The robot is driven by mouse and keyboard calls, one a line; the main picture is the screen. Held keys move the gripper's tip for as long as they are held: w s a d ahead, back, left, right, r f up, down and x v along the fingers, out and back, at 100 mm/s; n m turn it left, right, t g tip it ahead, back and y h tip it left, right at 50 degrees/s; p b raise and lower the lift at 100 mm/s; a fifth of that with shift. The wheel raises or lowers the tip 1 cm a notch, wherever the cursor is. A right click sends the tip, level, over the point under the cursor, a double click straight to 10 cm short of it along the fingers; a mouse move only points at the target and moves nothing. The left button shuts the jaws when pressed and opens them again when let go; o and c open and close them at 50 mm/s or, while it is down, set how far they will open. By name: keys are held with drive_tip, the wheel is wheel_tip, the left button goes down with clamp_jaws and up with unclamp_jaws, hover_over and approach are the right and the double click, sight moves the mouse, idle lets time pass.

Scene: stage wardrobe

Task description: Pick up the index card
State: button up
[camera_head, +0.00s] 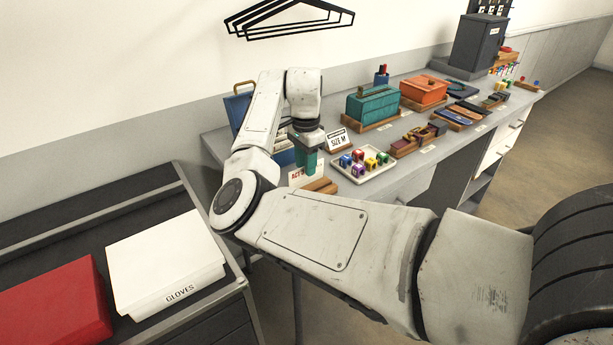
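A white card with red lettering that starts "ACT" (295,178) stands at the front left of the counter, partly hidden by my gripper. A second white card reading "SIZE M" (338,140) stands on a wooden base just to its right. I cannot tell which of them is the index card. My gripper (308,168) points down right at the "ACT" card, with teal at its lower end. Its fingertips are too small and covered to show whether it is open, or whether it touches or holds the card.
A white tray (346,176) of coloured blocks lies right of my gripper. A teal box (372,106) and an orange box (424,90) stand behind. A blue item (238,106) is behind my arm. A white glove box (165,262) and a red box (52,305) sit on the dark cabinet.

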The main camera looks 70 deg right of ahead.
drive_tip(key=shift+s+d+f, duration=0.1)
drive_tip(key=shift+s+f, duration=0.05)
drive_tip(key=shift+f, duration=1.45)
clamp_jaws()
